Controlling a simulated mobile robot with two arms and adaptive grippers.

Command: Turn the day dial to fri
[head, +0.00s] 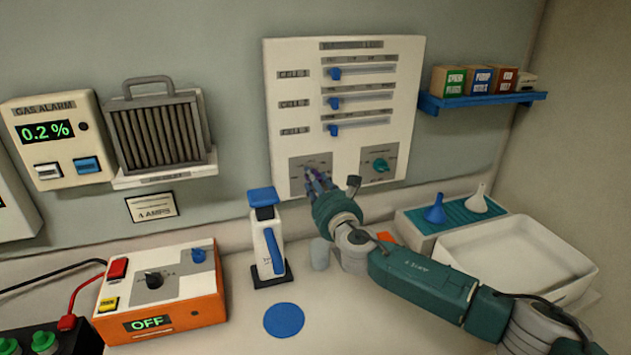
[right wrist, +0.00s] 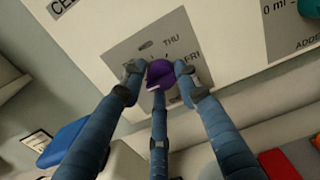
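The day dial (right wrist: 160,74) is a purple knob on a grey plate, with THU and FRI readable above and to its right in the right wrist view. A pale mark shows at its lower edge; I cannot tell which day it points to. My right gripper (right wrist: 158,76) has its fingers around the dial, with fingertips close at its left, right and below. I cannot tell whether they press on it. In the head view the right gripper (head: 314,184) reaches the panel's lower left plate (head: 297,170) and hides the dial. My left gripper is not in view.
The white wall panel (head: 283,105) carries three blue sliders and a green knob (head: 380,165) right of the day dial. A blue-handled device (head: 268,240) stands just left of my right gripper. A white tray (head: 515,255) and funnels are at the right.

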